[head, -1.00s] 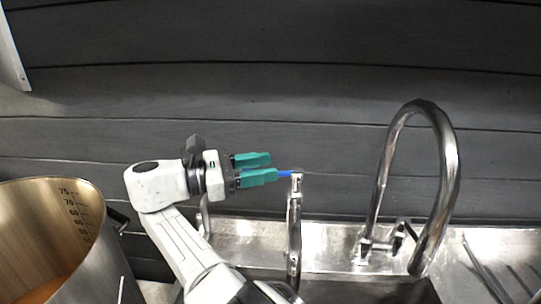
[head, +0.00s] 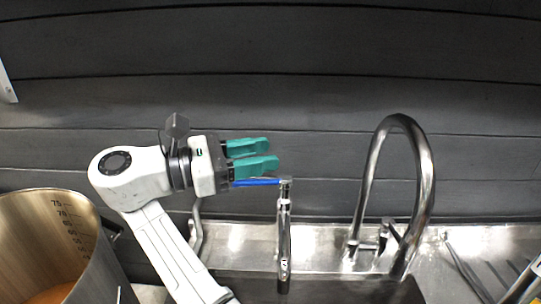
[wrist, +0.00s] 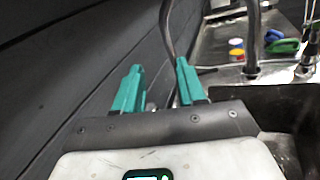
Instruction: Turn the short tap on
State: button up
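The short tap (head: 284,235) is a slim upright metal pipe at the sink's left part in the head view. A thin blue lever (head: 257,182) runs left from its top. My gripper (head: 268,155) has two teal fingers pointing right, just above the lever in the head picture. Whether a finger touches the lever I cannot tell. The fingers stand apart with nothing held between them. In the wrist view the fingers (wrist: 158,78) are also apart, and a grey metal pipe shows behind them. The blue lever is not visible in the wrist view.
A tall curved tap (head: 424,170) stands to the right on the steel sink top (head: 325,238). A large steel pot (head: 100,268) with scale marks is at the lower left. A dark plank wall (head: 300,100) closes the back. Small coloured items (wrist: 278,43) lie far off.

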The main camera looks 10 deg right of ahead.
jog(key=s+d+r, duration=0.1)
jog(key=s+r, duration=0.2)
jog(key=s, duration=0.4)
jog(key=shift+s+d+r, duration=0.15)
jog(key=shift+s, duration=0.05)
